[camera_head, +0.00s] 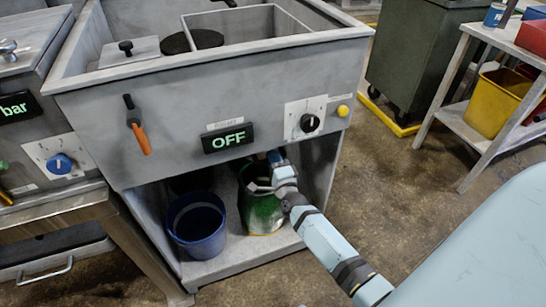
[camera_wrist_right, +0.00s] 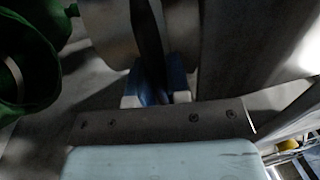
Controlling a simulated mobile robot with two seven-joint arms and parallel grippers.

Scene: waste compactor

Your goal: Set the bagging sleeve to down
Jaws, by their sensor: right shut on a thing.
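My right gripper (camera_head: 276,158) reaches under the front panel of the grey cabinet (camera_head: 200,85), above a green bucket (camera_head: 262,208). In the right wrist view my right gripper (camera_wrist_right: 155,92) has its blue-tipped fingers shut on a narrow dark piece (camera_wrist_right: 147,35), which hangs beside a pale rounded body (camera_wrist_right: 107,30). I cannot tell for sure whether this is the bagging sleeve; in the head view the panel and my gripper hide it. The green bucket shows at the left of the wrist view (camera_wrist_right: 40,70). My left gripper is not in view.
The panel carries an orange-handled lever (camera_head: 139,137), a display reading OFF (camera_head: 228,138), a black rotary knob (camera_head: 309,123) and a yellow button (camera_head: 343,111). A blue bucket (camera_head: 197,222) stands on the lower shelf.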

